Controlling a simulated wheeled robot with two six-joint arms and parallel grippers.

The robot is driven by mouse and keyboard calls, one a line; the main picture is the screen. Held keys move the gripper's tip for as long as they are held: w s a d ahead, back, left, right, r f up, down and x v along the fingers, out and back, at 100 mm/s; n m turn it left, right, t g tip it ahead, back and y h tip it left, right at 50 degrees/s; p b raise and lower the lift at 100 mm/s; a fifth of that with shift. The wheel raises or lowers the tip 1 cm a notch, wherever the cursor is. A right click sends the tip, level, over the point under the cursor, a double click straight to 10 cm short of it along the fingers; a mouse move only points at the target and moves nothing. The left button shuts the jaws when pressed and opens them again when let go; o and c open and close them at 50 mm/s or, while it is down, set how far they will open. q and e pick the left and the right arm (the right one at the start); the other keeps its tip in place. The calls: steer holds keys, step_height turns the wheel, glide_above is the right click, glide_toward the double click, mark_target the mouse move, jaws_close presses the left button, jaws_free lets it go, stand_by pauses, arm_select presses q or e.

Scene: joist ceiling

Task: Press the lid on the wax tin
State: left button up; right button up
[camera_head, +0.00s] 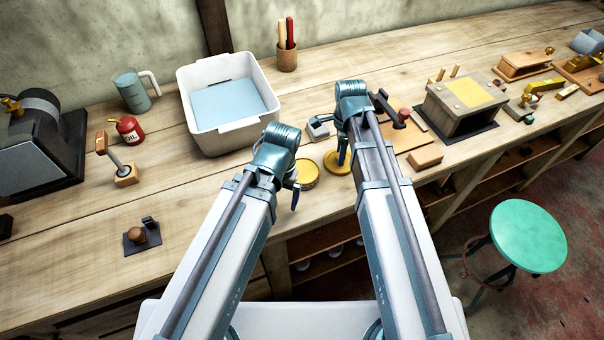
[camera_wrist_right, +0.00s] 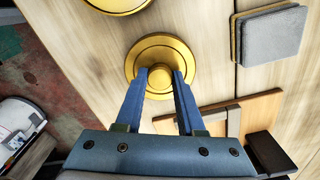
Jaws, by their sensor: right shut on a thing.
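The wax tin (camera_head: 308,176) is a short, round yellow tin standing near the front edge of the bench, just right of my left gripper. The lid (camera_head: 333,169) is a flat golden disc to the right of the tin, apart from it; it also shows whole in the right wrist view (camera_wrist_right: 136,67), with a round knob in its middle. My right gripper (camera_head: 343,160) is shut on that knob, its fingers (camera_wrist_right: 163,76) on either side. I cannot tell whether the lid touches the bench. My left gripper (camera_head: 294,196) is beside the tin; its finger gap is hidden.
A white tub (camera_head: 188,103) stands behind the grippers. A small grey block (camera_head: 317,131) lies behind the lid. A green stool (camera_head: 528,237) stands on the floor. The bench between tub and tin is clear.

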arm_select(q)
steer(key=shift+r, duration=0.15)
arm_select(e)
steer(key=shift+r, duration=0.2)
jaws_close()
arm_select(q)
steer(key=shift+r+p, duration=1.7)
steer(key=shift+p, duration=0.15)
arm_select(e)
steer(key=shift+r, duration=1.7)
step_height(320, 180, up, 5)
steer(key=p, duration=0.5)
arm_select(q)
step_height(320, 180, up, 5)
